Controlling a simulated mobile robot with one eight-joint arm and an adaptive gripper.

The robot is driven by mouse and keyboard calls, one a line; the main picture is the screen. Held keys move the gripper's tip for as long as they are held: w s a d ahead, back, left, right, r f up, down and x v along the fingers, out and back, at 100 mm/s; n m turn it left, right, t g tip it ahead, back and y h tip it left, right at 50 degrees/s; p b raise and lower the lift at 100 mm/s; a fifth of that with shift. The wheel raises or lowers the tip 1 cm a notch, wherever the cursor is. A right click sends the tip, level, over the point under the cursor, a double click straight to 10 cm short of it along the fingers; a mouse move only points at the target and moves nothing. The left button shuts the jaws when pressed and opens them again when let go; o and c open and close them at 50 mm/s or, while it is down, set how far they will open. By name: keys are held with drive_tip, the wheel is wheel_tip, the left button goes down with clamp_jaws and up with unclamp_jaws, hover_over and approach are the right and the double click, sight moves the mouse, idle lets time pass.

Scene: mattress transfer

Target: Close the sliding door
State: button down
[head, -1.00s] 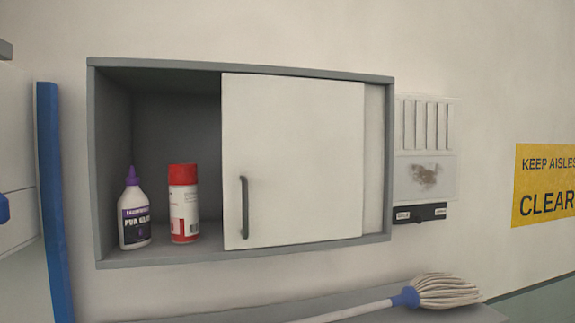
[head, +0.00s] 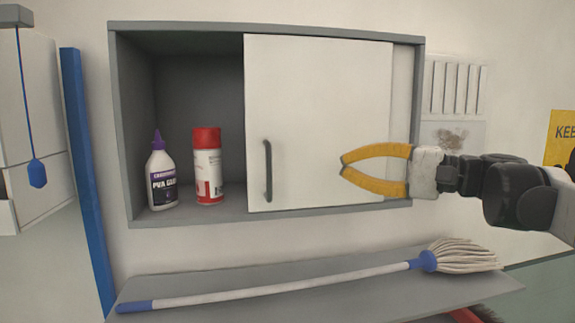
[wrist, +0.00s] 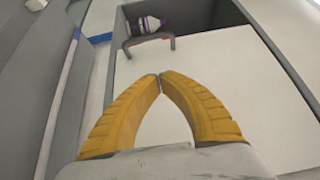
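The white sliding door (head: 320,100) covers the middle and right of the grey wall cabinet (head: 270,27). The cabinet's left part is open. The door's dark vertical handle (head: 267,170) is near its left edge; it also shows in the wrist view (wrist: 148,41), ahead of the fingertips. My gripper (head: 342,165) has yellow fingers, in front of the door and to the right of the handle, apart from it. In the wrist view my gripper (wrist: 160,77) has its fingertips together with nothing between them.
A purple-capped glue bottle (head: 162,180) and a red-and-white can (head: 208,170) stand in the open left part. A mop (head: 280,292) lies on the grey shelf (head: 210,276) below. A blue post (head: 85,170) stands left of the cabinet.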

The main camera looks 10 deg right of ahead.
sight(282, 164)
drive_tip(key=p+x, duration=0.2)
drive_tip(key=x, duration=0.7)
drive_tip(key=shift+r, duration=0.1)
drive_tip(key=a+p, duration=0.1)
drive_tip(key=a, duration=0.1)
drive_tip(key=s+a, duration=0.1)
drive_tip(key=shift+s+a+p, duration=0.15)
drive_tip(key=shift+a+p, duration=0.2)
drive_tip(key=shift+w, duration=0.2)
drive_tip(key=shift+s, duration=0.1)
drive_tip(key=shift+a, duration=0.25)
drive_tip(key=s+a+b, duration=0.1)
drive_tip(key=a+b, duration=0.1)
drive_tip(key=a, duration=2.1)
drive_tip(key=shift+s, duration=0.1)
